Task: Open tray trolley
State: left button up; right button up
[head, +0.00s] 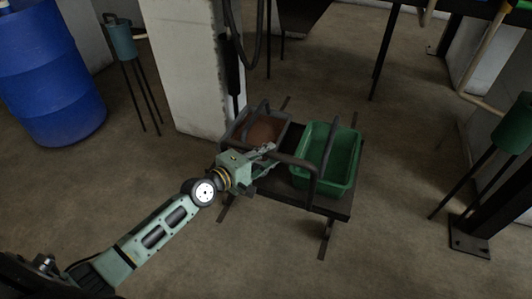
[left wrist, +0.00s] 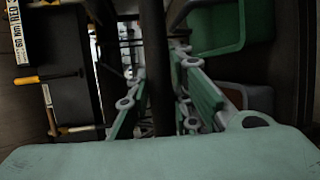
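A low dark tray trolley (head: 332,207) stands in the middle of the head view, with a raised dark handle bar (head: 314,181) at its near side. It carries a green tray (head: 348,185) on the right and a grey tray (head: 287,125) with a brown inside on the left. My left gripper (head: 271,154) is at the handle bar's left part. In the left wrist view, its fingers (left wrist: 158,75) stand apart with a dark bar (left wrist: 154,40) between them; firm contact cannot be made out. The green tray shows there too (left wrist: 216,30). My right gripper is not in view.
A white pillar (head: 195,70) stands close behind the trolley on the left. A blue barrel (head: 50,75) and a green stand (head: 122,42) are further left. Another green stand (head: 510,128) is on the right. The floor in front is clear.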

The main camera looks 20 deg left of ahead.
pick_arm(q)
jog(key=o, duration=0.5)
jog(key=v, duration=1.2)
